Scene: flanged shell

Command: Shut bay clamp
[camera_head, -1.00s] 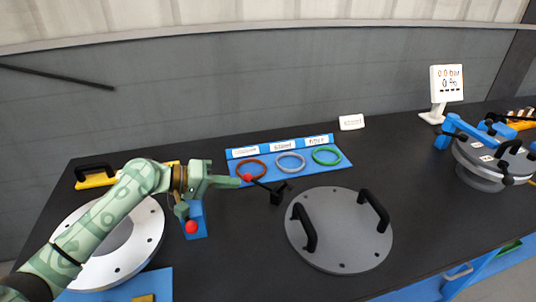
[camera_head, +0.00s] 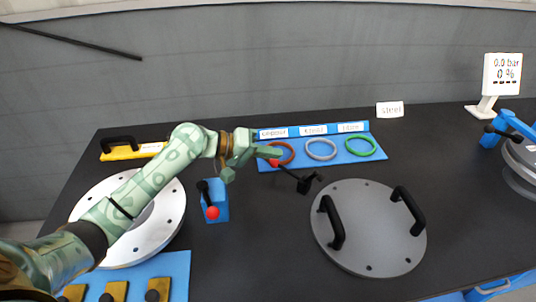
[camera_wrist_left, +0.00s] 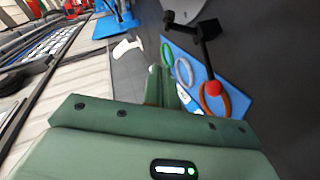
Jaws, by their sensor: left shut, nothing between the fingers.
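My left gripper (camera_head: 280,152) is shut and empty, its fingers pointing right, above the near edge of the seal rack. A black lever clamp (camera_head: 308,182) stands on the table, its arm sloping left to a red knob (camera_head: 275,163) just below my fingertips; I cannot tell whether they touch. In the left wrist view this knob (camera_wrist_left: 213,88) lies right of my shut fingers (camera_wrist_left: 160,84), with a visible gap. A second clamp, a blue block (camera_head: 220,200) with a black lever and a red knob (camera_head: 212,213), stands beside the pale flange ring (camera_head: 160,230). My right gripper is not in view.
A grey lid (camera_head: 368,230) with two black handles lies to the right. Red, grey and green rings (camera_head: 354,147) lie on a blue rack. A gauge display (camera_head: 501,75) and a blue-clamped vessel (camera_head: 520,160) stand at the right. A "steel" sign (camera_head: 390,109) stands behind.

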